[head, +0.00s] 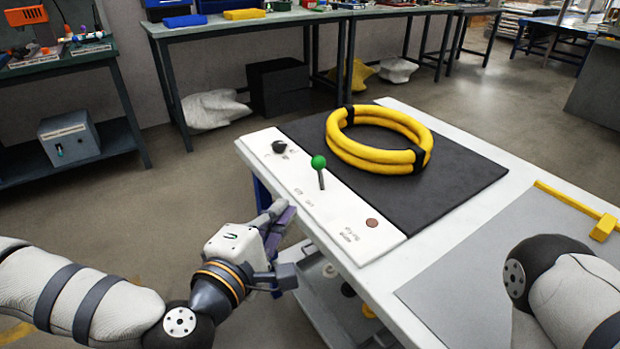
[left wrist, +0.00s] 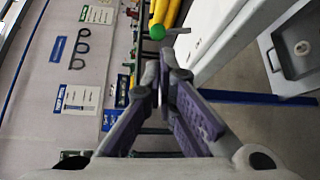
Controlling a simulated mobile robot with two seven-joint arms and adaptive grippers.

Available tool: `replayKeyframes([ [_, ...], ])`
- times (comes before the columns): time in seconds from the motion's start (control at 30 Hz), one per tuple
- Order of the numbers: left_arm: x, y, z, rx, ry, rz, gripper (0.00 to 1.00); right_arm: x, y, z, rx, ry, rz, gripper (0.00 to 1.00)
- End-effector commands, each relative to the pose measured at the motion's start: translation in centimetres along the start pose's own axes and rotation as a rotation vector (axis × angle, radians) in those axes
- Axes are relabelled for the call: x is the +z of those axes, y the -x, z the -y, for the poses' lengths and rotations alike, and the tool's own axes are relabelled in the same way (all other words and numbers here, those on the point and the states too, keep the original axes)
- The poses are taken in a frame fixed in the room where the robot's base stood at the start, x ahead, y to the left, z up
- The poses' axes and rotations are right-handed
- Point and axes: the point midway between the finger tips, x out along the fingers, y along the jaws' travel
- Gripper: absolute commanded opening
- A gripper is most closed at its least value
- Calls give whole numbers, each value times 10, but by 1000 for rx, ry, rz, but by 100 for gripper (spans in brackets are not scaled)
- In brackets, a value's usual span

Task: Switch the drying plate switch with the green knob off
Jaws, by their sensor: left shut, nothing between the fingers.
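The drying plate switch is a lever with a round green knob (head: 319,161) on a dark stem. It rises from the white control panel (head: 335,215) along the left side of the black plate (head: 455,190). The green knob also shows in the left wrist view (left wrist: 157,32), just beyond the fingertips. My left gripper (head: 283,208) is shut and empty, beside the panel's left edge, below and left of the knob and apart from it in the head view. My right arm shows at the lower right, but its gripper is out of view.
A coil of yellow tube (head: 378,150) with black bands lies on the black plate. A black knob (head: 279,146) and a brown button (head: 372,222) sit on the panel. A yellow hammer-shaped tool (head: 603,227) lies at the right. Workbenches stand behind.

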Motion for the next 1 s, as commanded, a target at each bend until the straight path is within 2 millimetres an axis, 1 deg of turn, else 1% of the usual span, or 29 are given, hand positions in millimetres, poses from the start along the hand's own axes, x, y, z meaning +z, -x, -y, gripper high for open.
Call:
replayKeyframes([
  [0.4,2,-88,2,-4,-2,3,0,2,-6,0,1,1,12,40],
  [0.5,2,-106,2,-5,-2,3,0,2,-7,0,1,1,14,40],
  [0.6,2,-119,2,-5,-3,4,0,2,-8,0,1,1,15,40],
  [0.77,2,-129,2,-5,-3,5,0,2,-8,0,1,1,16,40],
  [1.0,3,-130,1,-5,-3,5,0,2,-8,0,1,1,16,40],
])
